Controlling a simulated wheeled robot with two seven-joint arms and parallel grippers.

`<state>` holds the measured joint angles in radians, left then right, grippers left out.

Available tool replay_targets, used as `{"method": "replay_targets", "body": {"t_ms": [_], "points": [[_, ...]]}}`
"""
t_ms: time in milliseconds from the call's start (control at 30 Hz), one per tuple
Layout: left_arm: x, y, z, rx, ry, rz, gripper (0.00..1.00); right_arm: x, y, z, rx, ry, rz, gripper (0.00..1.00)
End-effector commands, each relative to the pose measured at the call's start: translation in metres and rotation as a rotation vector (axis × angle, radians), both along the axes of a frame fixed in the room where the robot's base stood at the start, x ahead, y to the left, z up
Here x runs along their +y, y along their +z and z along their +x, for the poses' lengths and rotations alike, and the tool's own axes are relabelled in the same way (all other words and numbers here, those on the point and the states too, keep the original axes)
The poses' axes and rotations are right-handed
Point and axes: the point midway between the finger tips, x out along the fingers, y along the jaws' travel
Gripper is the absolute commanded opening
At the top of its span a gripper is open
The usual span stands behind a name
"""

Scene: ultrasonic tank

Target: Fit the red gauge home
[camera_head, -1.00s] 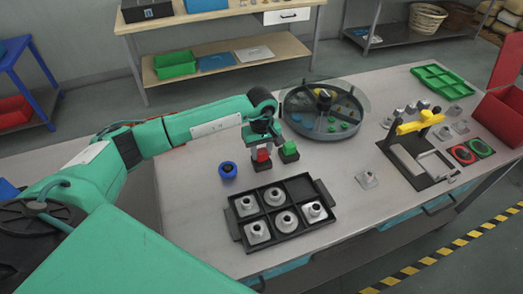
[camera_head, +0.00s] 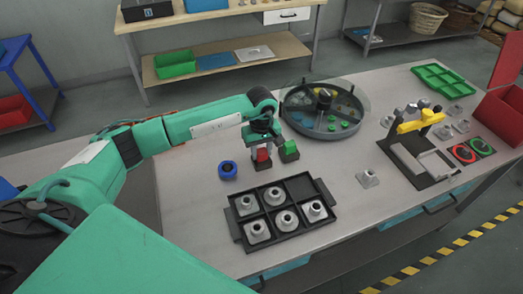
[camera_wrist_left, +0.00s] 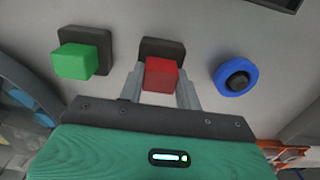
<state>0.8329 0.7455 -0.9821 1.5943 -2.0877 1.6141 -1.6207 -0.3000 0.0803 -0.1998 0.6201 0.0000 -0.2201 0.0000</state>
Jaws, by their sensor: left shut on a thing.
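The red gauge (camera_head: 262,155) is a small red block, standing at a dark base (camera_head: 260,166) on the table. My left gripper (camera_head: 261,149) comes down on it from above and is shut on it. In the left wrist view the red block (camera_wrist_left: 161,75) sits between the two fingers, in front of the dark base (camera_wrist_left: 163,49). I cannot tell how deep the block sits in that base. A green block (camera_head: 290,146) on a similar dark base is just to the right. My right gripper does not show.
A blue ring with a dark centre (camera_head: 228,170) lies to the left. A black tray (camera_head: 298,186) with several grey flanged parts is in front. A round carousel (camera_head: 293,121) stands behind, and a yellow clamp fixture (camera_head: 421,121) is at the right.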

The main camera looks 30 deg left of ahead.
Motion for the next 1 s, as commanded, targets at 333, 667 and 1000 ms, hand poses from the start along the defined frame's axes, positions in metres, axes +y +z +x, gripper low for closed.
{"method": "replay_targets", "body": {"t_ms": [333, 667, 1000], "points": [[0.0001, -0.0004, 0.0001, 0.0, 0.0, 0.0, 0.11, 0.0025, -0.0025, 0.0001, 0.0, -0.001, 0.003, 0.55], [0.0001, -0.0006, 0.0001, -0.001, 0.0, 0.001, 0.11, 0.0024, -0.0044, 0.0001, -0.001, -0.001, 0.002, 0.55], [0.0002, -0.0008, 0.0002, -0.001, 0.0, 0.001, 0.11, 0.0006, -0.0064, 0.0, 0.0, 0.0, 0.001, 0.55]]}}
